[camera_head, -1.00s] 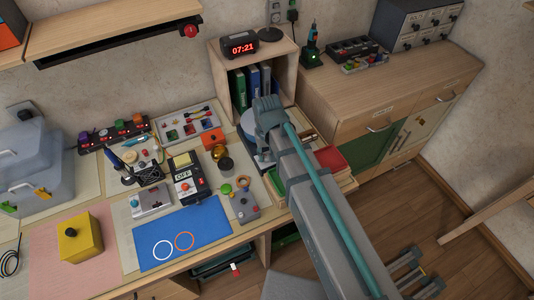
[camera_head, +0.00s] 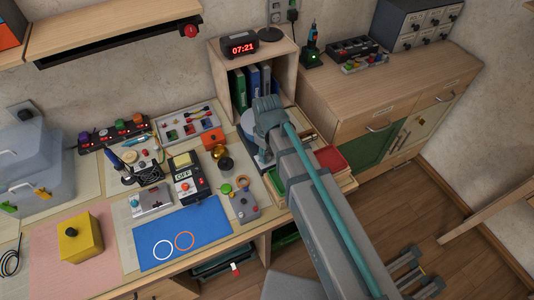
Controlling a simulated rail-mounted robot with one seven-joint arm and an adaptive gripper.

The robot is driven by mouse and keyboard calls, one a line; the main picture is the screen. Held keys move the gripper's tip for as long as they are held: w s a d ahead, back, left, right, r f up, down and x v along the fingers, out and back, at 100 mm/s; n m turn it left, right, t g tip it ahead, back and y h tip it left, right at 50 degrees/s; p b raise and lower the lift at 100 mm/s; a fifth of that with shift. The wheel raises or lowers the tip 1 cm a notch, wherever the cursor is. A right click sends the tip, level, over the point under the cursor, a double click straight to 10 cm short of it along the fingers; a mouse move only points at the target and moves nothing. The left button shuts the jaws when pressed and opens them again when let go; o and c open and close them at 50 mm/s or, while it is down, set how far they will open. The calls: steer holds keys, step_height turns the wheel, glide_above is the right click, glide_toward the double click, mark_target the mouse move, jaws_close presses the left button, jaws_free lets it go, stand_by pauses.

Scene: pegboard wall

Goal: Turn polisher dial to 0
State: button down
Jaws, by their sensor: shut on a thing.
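The polisher (camera_head: 249,122) stands on the bench right of centre, in front of the cubby with binders. Its round grey-blue disc shows to the left of my arm. Its dial is hidden behind my wrist and gripper. My gripper (camera_head: 264,157) reaches down at the polisher's front right side, and only a grey part of it shows beside my arm link. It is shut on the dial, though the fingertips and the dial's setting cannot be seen.
A black and yellow device marked OFF (camera_head: 188,178), a grey control box (camera_head: 243,206) and a brass knob (camera_head: 225,164) stand left of the polisher. A red tray (camera_head: 332,158) lies right of my arm. The blue mat (camera_head: 205,220) has clear room.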

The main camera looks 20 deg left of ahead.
stand_by(0.3)
steer(key=c, duration=0.8)
jaws_free()
steer(key=shift+c, duration=0.2)
steer(key=shift+r, duration=0.1)
step_height(320, 180, up, 12)
